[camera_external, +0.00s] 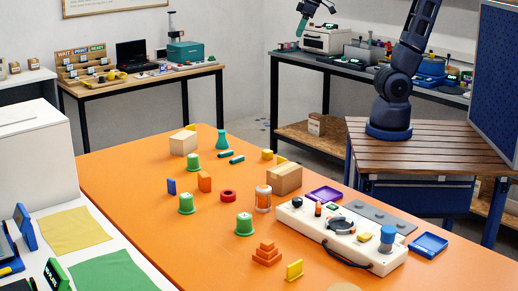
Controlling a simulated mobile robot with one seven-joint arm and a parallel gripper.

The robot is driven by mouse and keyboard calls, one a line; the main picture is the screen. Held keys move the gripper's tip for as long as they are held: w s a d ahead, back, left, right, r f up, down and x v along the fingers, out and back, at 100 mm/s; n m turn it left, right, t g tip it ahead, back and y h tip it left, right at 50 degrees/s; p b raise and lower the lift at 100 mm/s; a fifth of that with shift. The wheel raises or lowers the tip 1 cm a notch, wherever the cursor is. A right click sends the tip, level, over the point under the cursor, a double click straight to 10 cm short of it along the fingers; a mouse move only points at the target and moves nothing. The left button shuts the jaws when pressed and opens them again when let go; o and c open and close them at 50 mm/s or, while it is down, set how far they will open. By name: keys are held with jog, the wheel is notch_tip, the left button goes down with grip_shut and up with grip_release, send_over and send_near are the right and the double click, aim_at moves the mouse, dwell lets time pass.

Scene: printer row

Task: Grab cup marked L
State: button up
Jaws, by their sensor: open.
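Three green cups stand upside down on the orange table (130,185). One cup (194,164) is towards the back, one cup (186,206) is at the left, and one cup (244,228) is nearer the front. Each has a small pale mark on top, too small to read, so I cannot tell which one is marked L. My gripper (314,20) is at the top edge of the view, high above and apart from the cups. It is open and looks empty.
A cream device (340,235) fills the right side. The table's front left is clear.

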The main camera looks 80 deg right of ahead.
jog(key=w+a+f, duration=0.2)
jog(key=w+a, duration=0.8)
jog(key=w, duration=0.4)
jog(key=n, duration=0.1)
send_over(187, 195)
jog(key=s, duration=0.4)
notch_tip(187, 195, down, 31)
jog(key=x, duration=1)
jog(key=shift+w, duration=0.3)
jog(key=c, duration=1)
